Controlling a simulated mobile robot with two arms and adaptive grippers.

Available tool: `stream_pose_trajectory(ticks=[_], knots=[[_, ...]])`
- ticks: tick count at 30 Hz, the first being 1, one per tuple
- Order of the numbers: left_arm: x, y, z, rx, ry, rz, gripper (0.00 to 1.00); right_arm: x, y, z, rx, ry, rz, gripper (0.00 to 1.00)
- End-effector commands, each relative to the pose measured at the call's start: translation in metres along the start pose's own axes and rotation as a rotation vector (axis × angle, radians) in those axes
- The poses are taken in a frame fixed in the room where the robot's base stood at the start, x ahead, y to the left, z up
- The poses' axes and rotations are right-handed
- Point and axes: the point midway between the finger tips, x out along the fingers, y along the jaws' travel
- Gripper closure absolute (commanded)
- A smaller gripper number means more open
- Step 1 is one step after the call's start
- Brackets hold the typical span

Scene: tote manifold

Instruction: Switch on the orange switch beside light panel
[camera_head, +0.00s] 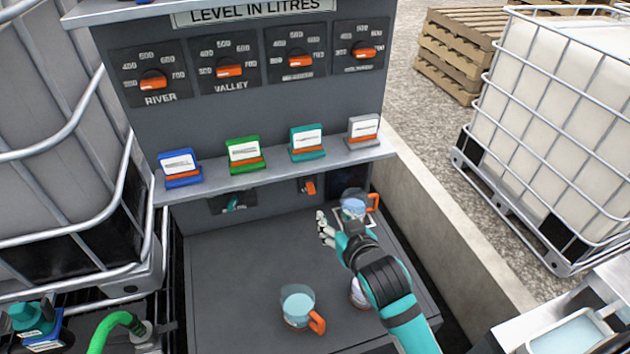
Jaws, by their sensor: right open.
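A small orange switch (309,187) sits on the grey back wall under the shelf. To its right is a dark panel (347,180), which looks like the light panel; its lower part is hidden behind a jug. I cannot tell whether the switch is on or off. My right gripper (322,229) is open and empty. It appears below the switch in the picture, apart from it, over the grey worktop (225,265). My left gripper is not in view.
A clear jug (354,203) with an orange handle stands just beyond my right gripper. Another jug (297,305) stands at the front; a third is mostly hidden by my arm. The shelf (270,172) with several coloured card holders juts out above. The worktop's left is clear.

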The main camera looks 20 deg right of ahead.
Motion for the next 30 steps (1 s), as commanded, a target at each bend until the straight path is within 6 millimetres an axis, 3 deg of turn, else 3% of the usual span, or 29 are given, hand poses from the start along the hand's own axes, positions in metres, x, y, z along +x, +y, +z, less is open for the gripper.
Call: stream_pose_trajectory(ticks=[3,8,15,24,30], knots=[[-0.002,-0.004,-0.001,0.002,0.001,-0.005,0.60,-0.008,0.001,0.000,0.005,0.009,0.012,0.58],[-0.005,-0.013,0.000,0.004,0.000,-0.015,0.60,0.006,0.002,-0.002,0.005,0.013,0.014,0.58],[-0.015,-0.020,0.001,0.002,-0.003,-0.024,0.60,0.056,0.003,-0.003,0.004,0.010,0.014,0.58],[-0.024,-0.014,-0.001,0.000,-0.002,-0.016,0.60,0.118,0.003,-0.003,0.005,0.010,0.013,0.58],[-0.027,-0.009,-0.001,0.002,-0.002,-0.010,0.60,0.149,0.003,-0.002,0.006,0.010,0.013,0.58]])
